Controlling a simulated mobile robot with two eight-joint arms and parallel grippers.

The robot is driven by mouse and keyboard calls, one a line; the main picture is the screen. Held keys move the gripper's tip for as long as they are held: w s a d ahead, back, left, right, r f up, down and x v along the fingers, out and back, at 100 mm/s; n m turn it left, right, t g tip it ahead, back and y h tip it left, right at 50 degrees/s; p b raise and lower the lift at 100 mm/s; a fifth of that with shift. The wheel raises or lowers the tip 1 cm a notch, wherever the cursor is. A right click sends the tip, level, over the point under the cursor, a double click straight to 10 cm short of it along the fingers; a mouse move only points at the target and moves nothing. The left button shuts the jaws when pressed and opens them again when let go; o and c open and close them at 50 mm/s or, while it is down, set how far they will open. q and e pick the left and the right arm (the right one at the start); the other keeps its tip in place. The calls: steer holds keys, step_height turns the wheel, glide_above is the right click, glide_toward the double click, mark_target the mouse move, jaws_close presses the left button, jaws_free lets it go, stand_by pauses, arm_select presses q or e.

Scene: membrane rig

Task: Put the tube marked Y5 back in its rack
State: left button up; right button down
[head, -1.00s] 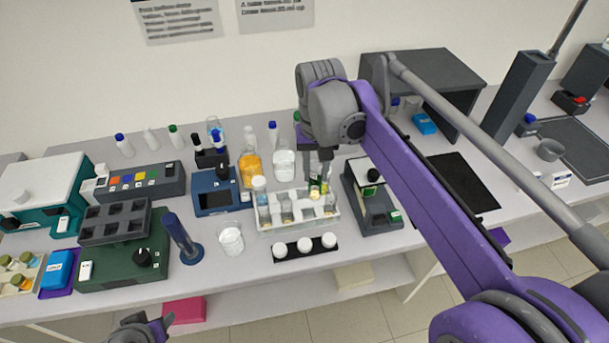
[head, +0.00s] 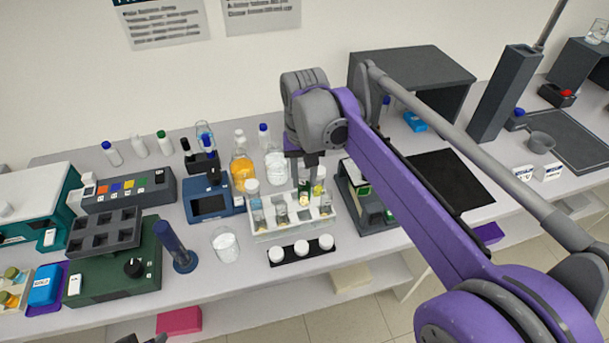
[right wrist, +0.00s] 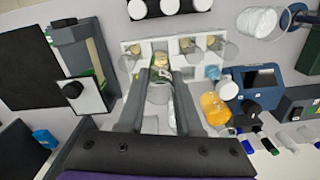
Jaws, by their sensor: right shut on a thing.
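The white tube rack (head: 290,228) stands mid-bench and holds several tubes with pale or yellowish contents. It also shows in the right wrist view (right wrist: 215,62). My right gripper (head: 304,180) points down over the rack's rear right part and is shut on a tube (right wrist: 161,66) with green and yellowish parts. In the right wrist view the tube is between the two fingertips, at the rack's edge. I cannot read its marking, nor tell whether its lower end is in a hole. My left gripper (head: 156,340) barely shows at the bottom edge.
A black strip with white caps (head: 302,250) lies in front of the rack. A dark instrument (head: 366,205) stands close on the right. A beaker (head: 226,244) and a blue device (head: 209,203) are on the left, bottles (head: 243,168) behind.

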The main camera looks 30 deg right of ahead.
mark_target(304, 203)
steer(key=n, duration=0.3)
steer(key=shift+f+n, duration=0.1)
steer(key=shift+n, duration=0.4)
steer(key=shift+f+b, duration=0.95)
steer(key=shift+f, duration=1.15)
arm_select(q)
step_height(304, 203, down, 6)
steer(key=s+b, duration=0.2)
steer(key=shift+g, duration=0.3)
arm_select(e)
steer(key=shift+f, duration=2.3)
arm_select(q)
steer(key=shift+s+f+b, duration=0.1)
steer(key=shift+b, duration=0.25)
arm_select(e)
steer(key=shift+f, duration=0.3)
steer(key=c, duration=0.5)
jaws_free()
arm_select(q)
steer(key=shift+r+p, duration=0.4)
steer(key=shift+r, duration=0.1)
arm_select(e)
step_height(304, 203, up, 11)
steer(key=shift+f, duration=0.1)
